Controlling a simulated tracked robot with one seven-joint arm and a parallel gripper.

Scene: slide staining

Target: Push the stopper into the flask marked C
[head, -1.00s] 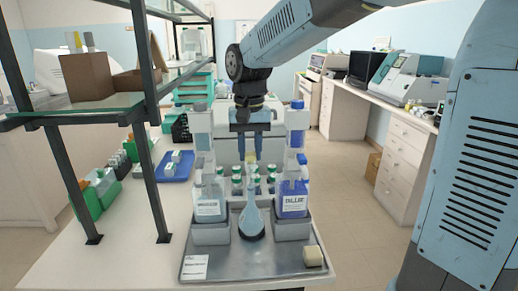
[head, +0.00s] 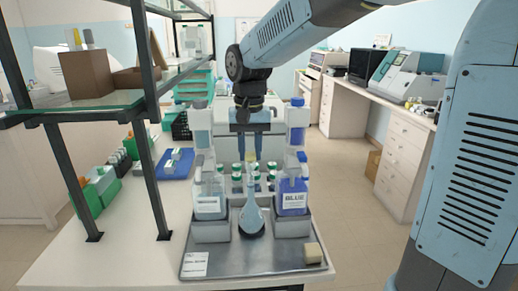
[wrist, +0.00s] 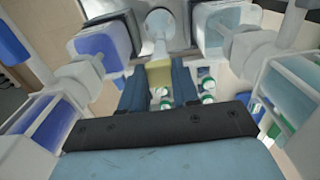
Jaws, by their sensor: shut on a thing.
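My gripper (head: 251,154) is above the bench, behind the front tray. In the wrist view, its fingers (wrist: 159,88) are shut on a pale yellow stopper (wrist: 159,75). A pale blue round flask (head: 251,219) with a long upright neck stands in the middle of the steel tray, nearer to the head camera than the gripper. The flask also shows in the wrist view (wrist: 160,22), beyond the stopper and apart from it. No letter C can be read on it.
The flask stands between a clear bottle (head: 209,205) and a bottle marked BLUE (head: 293,198), both in grey holders on the steel tray (head: 250,262). Several green-capped vials (head: 238,168) stand behind. A dark shelf post (head: 156,185) rises at left. A beige block (head: 313,253) lies front right.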

